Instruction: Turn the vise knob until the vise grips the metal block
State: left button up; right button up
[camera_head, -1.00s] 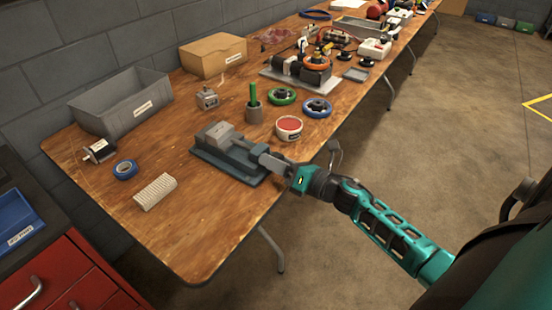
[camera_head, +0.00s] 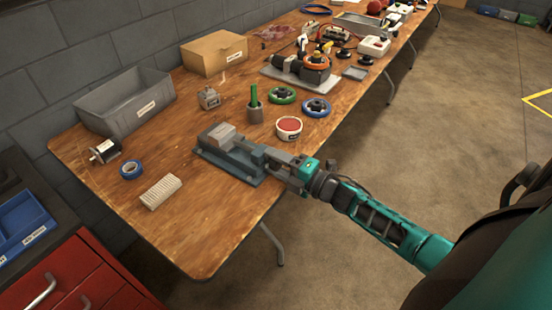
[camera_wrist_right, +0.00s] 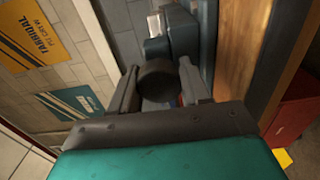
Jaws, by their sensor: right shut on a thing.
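The blue-grey vise (camera_head: 231,163) lies on the wooden table near its front edge. A lighter grey block-like piece (camera_head: 222,133), seemingly the metal block, sits at its far left end; whether a gap remains at the jaws is too small to tell. My right gripper (camera_head: 283,166) is at the vise's right end, over the table edge. In the right wrist view the dark round vise knob (camera_wrist_right: 158,80) sits between the two fingers (camera_wrist_right: 158,92), which are shut on it. The vise body (camera_wrist_right: 172,38) shows beyond the knob. My left gripper is not in view.
A ribbed pale block (camera_head: 160,191), blue tape roll (camera_head: 131,169) and grey bin (camera_head: 125,104) stand left of the vise. A red-topped tub (camera_head: 289,127) and green-handled tool in a cup (camera_head: 254,105) stand behind it. The table front is clear.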

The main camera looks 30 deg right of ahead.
jog(key=m+p, duration=0.1)
jog(key=m, duration=0.2)
jog(key=shift+r+m, duration=0.15)
jog(key=shift+m, duration=0.25)
jog(key=m+p, duration=0.1)
jog(key=m, duration=0.2)
jog(key=shift+m, duration=0.3)
jog(key=m+p, duration=0.1)
jog(key=m, duration=0.3)
jog(key=shift+m+p, duration=0.3)
jog(key=shift+m, duration=1)
jog(key=o, duration=1.1)
jog(key=shift+c, duration=0.2)
jog(key=shift+s+d, duration=0.1)
